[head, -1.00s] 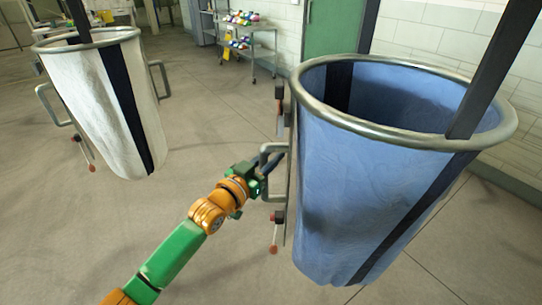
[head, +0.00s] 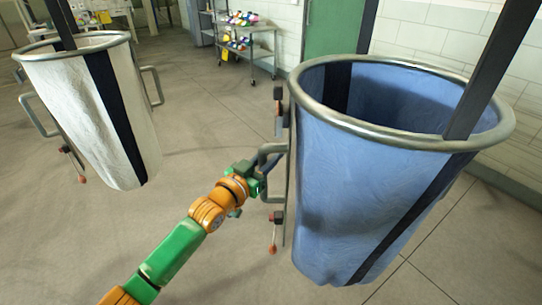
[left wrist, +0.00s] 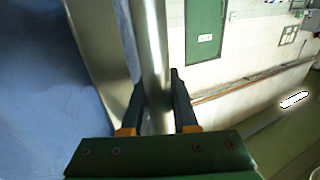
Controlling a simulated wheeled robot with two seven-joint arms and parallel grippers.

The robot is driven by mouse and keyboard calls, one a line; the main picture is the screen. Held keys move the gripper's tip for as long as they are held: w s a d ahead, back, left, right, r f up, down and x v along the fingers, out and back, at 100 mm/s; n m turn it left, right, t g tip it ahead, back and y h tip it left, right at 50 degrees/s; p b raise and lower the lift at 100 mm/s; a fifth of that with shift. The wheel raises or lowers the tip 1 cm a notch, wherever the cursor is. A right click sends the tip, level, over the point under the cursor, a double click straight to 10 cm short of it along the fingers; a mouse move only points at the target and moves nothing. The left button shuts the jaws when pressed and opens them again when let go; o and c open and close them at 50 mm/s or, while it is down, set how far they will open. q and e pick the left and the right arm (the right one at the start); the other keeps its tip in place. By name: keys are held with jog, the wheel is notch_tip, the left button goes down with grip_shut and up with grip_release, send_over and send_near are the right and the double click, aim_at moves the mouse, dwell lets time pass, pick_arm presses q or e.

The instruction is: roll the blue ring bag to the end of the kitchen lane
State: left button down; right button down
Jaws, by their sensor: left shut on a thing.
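The blue ring bag (head: 365,190) hangs from dark straps with a metal ring at its top, in the right half of the head view. It has a metal side handle (head: 270,160) on its left side. My left gripper (head: 258,178) is at this handle. In the left wrist view, the gripper's two fingers (left wrist: 158,105) stand on either side of the metal handle bar (left wrist: 153,50) and are shut on it. Blue cloth of the bag shows at the left of that view. My right gripper is not in view.
A white ring bag (head: 95,110) with a dark strap hangs at the left. A metal cart (head: 245,45) with colourful items stands at the back, beside a green door (head: 330,28). A tiled wall runs along the right. Grey floor (head: 190,90) is clear between the bags.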

pick_arm(q)
jog(key=c, duration=1)
grip_release()
jog(key=shift+w+a+r, duration=0.1)
jog(key=shift+r, duration=0.2)
jog(key=o, duration=0.3)
jog(key=shift+w+f, duration=0.2)
jog(key=shift+w, duration=0.05)
jog(key=v, duration=0.4)
jog(key=b+v, duration=0.1)
jog(key=v, duration=0.1)
jog(key=shift+s+a+f, duration=0.15)
jog(key=shift+a+f, duration=0.15)
jog(key=shift+a, duration=0.05)
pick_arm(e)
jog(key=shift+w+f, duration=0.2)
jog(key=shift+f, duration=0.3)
